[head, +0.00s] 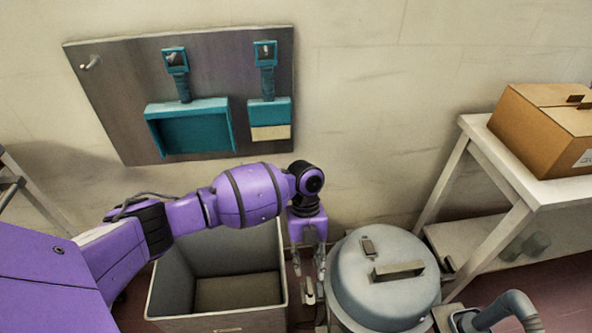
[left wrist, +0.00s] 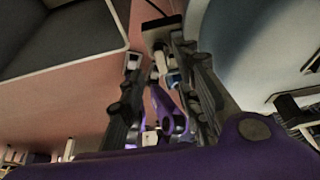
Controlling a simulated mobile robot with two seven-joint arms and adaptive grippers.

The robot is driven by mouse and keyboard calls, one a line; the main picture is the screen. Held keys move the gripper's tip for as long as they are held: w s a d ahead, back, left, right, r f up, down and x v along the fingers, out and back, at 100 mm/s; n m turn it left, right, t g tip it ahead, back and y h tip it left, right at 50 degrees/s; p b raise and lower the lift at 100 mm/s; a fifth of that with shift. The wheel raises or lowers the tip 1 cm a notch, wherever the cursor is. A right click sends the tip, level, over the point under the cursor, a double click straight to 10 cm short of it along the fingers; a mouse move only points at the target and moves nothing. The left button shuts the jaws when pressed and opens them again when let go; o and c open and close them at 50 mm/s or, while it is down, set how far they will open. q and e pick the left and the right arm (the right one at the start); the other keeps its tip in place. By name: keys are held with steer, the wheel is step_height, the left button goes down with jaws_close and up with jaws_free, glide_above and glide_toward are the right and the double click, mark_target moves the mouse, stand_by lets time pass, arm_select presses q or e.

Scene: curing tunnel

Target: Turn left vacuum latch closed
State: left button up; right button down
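The vacuum is a grey-blue round canister with a domed lid (head: 385,275) and a flat handle (head: 398,270) on top. A small pale latch (head: 309,292) sits at the lid's left side, just below my left gripper (head: 308,270). My left gripper points down with its fingers apart. In the left wrist view my left gripper (left wrist: 160,95) also shows a gap between its fingers, with a pale and blue latch part (left wrist: 168,75) beyond or between them. I cannot tell whether they touch. A dark latch (head: 448,267) is at the lid's right side. My right gripper is out of view.
An open grey bin (head: 165,285) stands close left of the gripper. A white table (head: 480,150) with a cardboard box (head: 548,125) is at the right. A grey hose (head: 505,302) is at lower right. A tool board (head: 120,100) hangs on the wall.

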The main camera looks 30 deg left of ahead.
mark_target(310, 283)
arm_select(q)
steer(key=x, duration=0.5)
steer(key=shift+d+f, duration=0.1)
steer(key=shift+f, duration=0.05)
jaws_close()
